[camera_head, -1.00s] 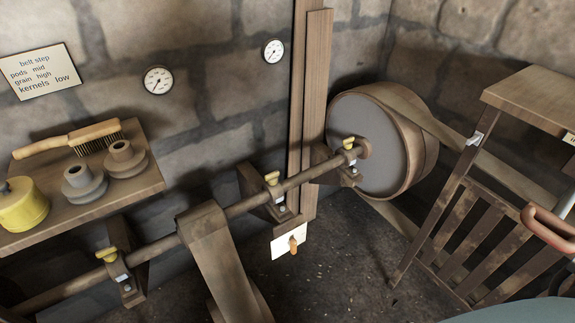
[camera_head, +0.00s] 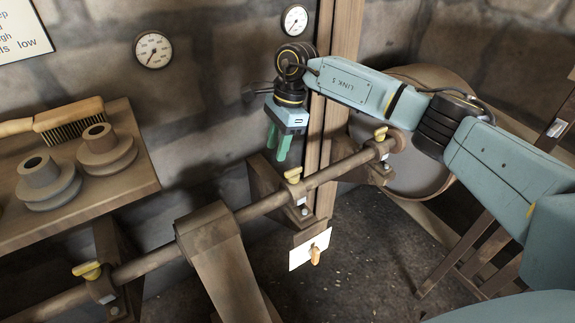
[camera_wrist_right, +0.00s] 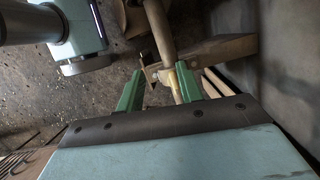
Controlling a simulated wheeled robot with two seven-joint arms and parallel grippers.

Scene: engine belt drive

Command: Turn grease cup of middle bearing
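The middle bearing's yellow grease cup (camera_head: 293,174) stands on its bearing block along the shaft (camera_head: 262,206) in the head view. My right gripper (camera_head: 278,155), with green fingers, points down just above and to the left of this cup, apart from it. In the wrist view my right gripper (camera_wrist_right: 160,72) is open, with the shaft (camera_wrist_right: 158,35) running beyond the gap. A pale yellowish part, probably the cup (camera_wrist_right: 170,79), shows near the right finger; whether they touch is unclear. My left gripper is not in view.
Other yellow grease cups sit at the near bearing (camera_head: 88,270) and the far bearing (camera_head: 381,133). A wooden post (camera_head: 327,100) stands behind the gripper. A belt (camera_head: 225,255) runs down from the shaft. A shelf (camera_head: 145,180) with pulleys is at left.

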